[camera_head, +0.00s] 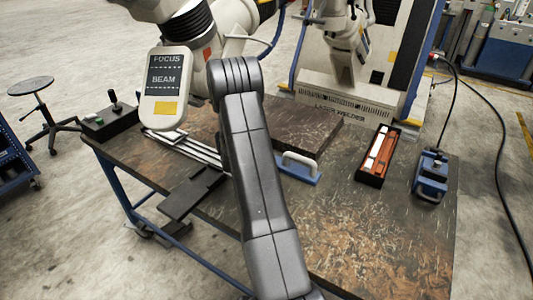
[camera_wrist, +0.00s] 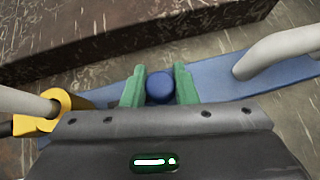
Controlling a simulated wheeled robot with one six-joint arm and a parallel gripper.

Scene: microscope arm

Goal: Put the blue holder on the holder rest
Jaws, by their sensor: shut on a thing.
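The blue holder (camera_head: 300,172) is a long flat blue bar with a grey arched handle, beside the front edge of a dark slab in the head view. In the wrist view the blue bar (camera_wrist: 215,80) runs across the picture with a handle at right. My gripper (camera_wrist: 160,88) has green fingers on either side of a round blue knob that appears to belong to the bar; it is shut on it. In the head view my grey arm hides the gripper and the bar's left part. I cannot tell if the bar is lifted, or which thing is the holder rest.
The dark slab (camera_head: 305,125) stands just behind the bar. A flat black plate (camera_head: 192,192) overhangs the table's left edge. To the right are a black tray (camera_head: 370,176) with red and white pieces and a blue cabled box (camera_head: 430,178). The table's front right is clear.

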